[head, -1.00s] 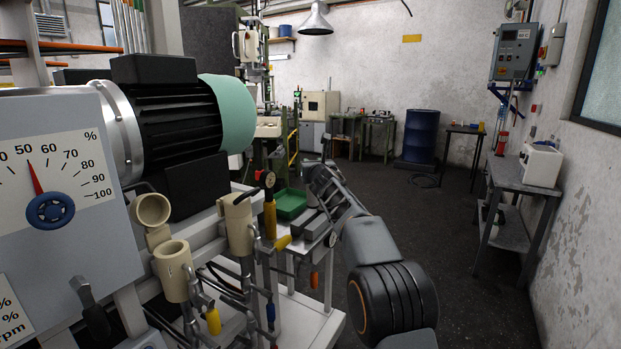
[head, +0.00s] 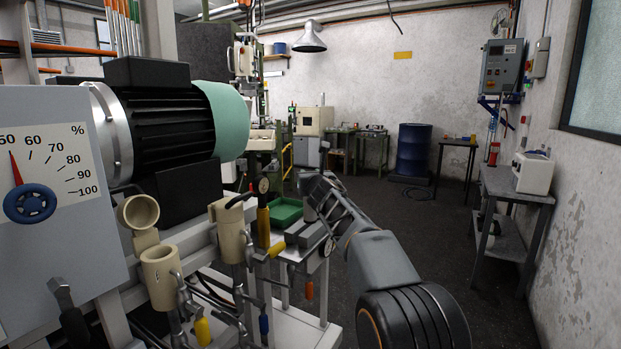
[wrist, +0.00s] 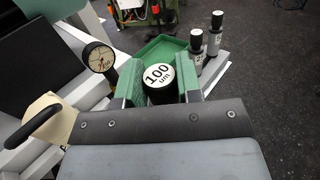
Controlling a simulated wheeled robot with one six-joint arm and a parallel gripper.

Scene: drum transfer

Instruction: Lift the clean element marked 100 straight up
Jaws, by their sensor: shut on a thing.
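The element marked 100 (wrist: 158,76) has a white round top reading "100 um" and a dark body. It shows in the wrist view between the green pads of my gripper (wrist: 159,87), which is shut on it. Its lower end is hidden by my gripper, so I cannot tell whether it touches anything below. In the head view my gripper (head: 318,190) is at the white bench, right of the green tray (head: 286,212). The element is too small to make out clearly there.
A dial gauge (wrist: 99,57) is close on the left. The green tray (wrist: 160,49) lies just beyond. In the head view the floor to the right (head: 440,225) is clear.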

